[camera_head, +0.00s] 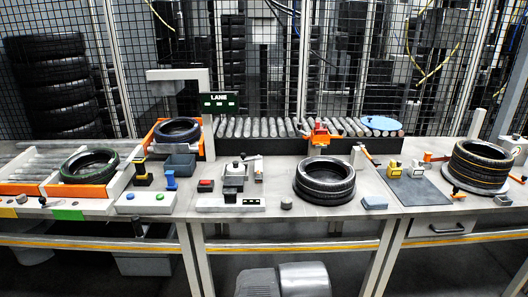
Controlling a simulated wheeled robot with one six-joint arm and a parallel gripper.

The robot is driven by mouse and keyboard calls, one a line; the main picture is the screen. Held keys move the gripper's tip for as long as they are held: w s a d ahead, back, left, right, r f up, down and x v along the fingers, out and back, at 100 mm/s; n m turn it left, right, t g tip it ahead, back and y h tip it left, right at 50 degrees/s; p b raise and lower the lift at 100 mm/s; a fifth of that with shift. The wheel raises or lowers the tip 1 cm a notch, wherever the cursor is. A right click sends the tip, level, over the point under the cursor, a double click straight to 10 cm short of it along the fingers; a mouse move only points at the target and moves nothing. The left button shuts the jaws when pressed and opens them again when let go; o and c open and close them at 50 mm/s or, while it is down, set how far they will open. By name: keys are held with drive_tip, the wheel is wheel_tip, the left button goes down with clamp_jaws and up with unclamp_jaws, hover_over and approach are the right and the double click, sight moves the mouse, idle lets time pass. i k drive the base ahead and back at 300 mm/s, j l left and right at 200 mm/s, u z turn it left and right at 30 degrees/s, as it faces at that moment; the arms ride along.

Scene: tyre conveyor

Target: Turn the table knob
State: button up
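A small dark grey knob (286,202) stands on the front part of the table (240,225), left of a stack of black tyres (325,181). My gripper is not in view. A grey rounded part at the bottom centre looks like part of my own arm, below the table edge and apart from the knobs.
A roller conveyor (265,128) with a dark LANE sign (219,103) runs along the back. A tyre (90,166) lies at left; more tyres (482,165) are stacked at right. A mesh fence stands behind.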

sight(286, 202)
drive_tip(key=i+j, duration=0.1)
drive_tip(key=i, duration=0.5)
drive_tip(key=i+j, duration=0.1)
drive_tip(key=i, duration=0.55)
drive_tip(key=l+z, duration=0.05)
